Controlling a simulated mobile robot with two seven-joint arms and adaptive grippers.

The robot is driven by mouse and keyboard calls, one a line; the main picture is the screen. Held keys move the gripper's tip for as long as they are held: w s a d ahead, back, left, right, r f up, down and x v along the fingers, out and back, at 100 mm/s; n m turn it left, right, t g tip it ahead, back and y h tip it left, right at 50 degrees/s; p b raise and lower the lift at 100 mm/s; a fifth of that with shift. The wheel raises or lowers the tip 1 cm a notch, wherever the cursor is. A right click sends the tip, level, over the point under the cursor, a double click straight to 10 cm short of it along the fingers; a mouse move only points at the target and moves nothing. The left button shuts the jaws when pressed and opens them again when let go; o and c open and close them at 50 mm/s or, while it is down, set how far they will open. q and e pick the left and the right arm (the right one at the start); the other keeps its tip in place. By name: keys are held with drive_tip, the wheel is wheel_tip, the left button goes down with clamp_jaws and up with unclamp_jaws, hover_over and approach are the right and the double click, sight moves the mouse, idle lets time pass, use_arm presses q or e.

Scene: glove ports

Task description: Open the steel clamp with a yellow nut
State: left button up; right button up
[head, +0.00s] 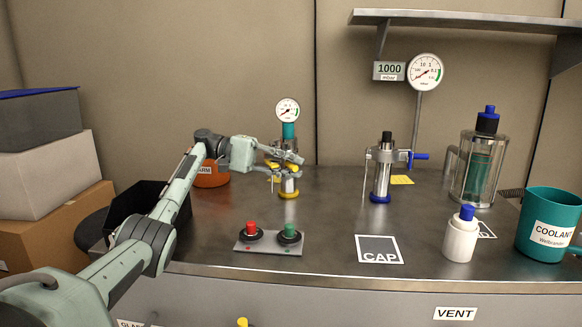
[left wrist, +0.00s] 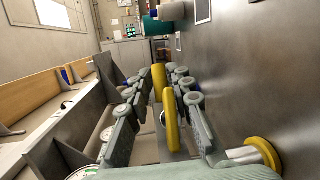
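The steel clamp (head: 289,184) with yellow parts is around an upright fitting on the bench, below a round gauge. My left gripper (head: 290,158) is at this clamp and hides part of it. In the left wrist view, the two wings of the yellow nut (left wrist: 171,122) stand between the fingers of my left gripper (left wrist: 161,78). The fingers are apart, one on each side of the nut, with gaps showing. Whether either finger touches it is hard to tell. A yellow ring (left wrist: 262,156) shows at lower right there. My right gripper is in neither view.
A button box (head: 268,239) with red and green buttons is in front. A white bottle (head: 460,238), teal coolant mug (head: 548,222) and glass vessel (head: 480,165) stand at right. A black bin (head: 148,196) is left.

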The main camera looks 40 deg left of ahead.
sight(271, 161)
use_arm(q)
drive_tip(key=shift+o, duration=1.1)
drive_tip(key=shift+a, duration=0.1)
drive_tip(key=v, duration=0.5)
drive_tip(key=shift+r, duration=0.15)
drive_tip(key=shift+v, duration=1.15)
drive_tip(key=shift+s, duration=0.1)
